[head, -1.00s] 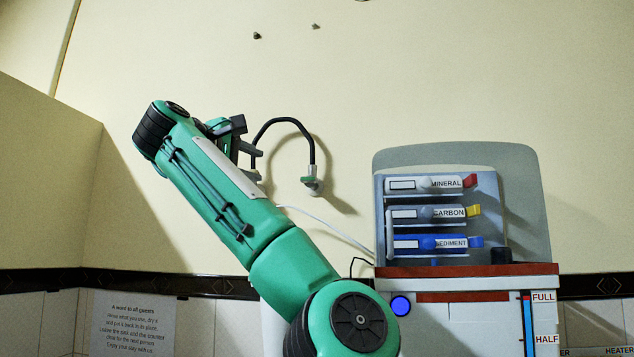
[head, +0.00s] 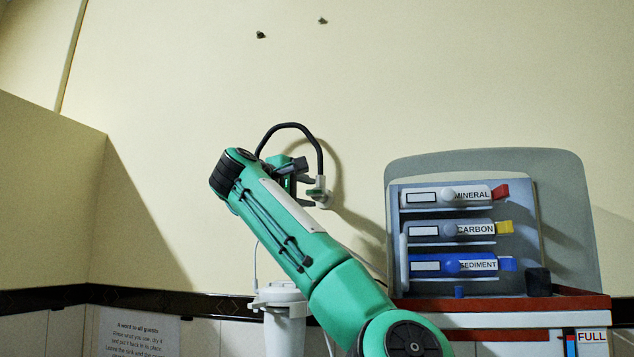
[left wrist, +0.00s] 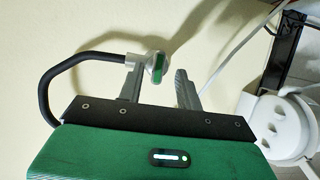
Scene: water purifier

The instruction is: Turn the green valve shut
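The green valve handle (left wrist: 158,68) sits on a grey fitting at the end of a black curved pipe on the wall. In the head view the grey fitting (head: 321,194) shows beside my left gripper (head: 308,190), and the green handle is largely hidden or hard to separate from the gripper. In the left wrist view my left gripper (left wrist: 160,78) is open, its two fingers apart. The handle appears in the gap between the fingertips, closer to the left finger; contact cannot be told. My right gripper is in neither view.
The filter unit (head: 577,230) with mineral, carbon and sediment cartridges stands right of my left arm. A white lidded container (head: 283,295) stands below the pipe, and also shows at the right of the left wrist view (left wrist: 290,130).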

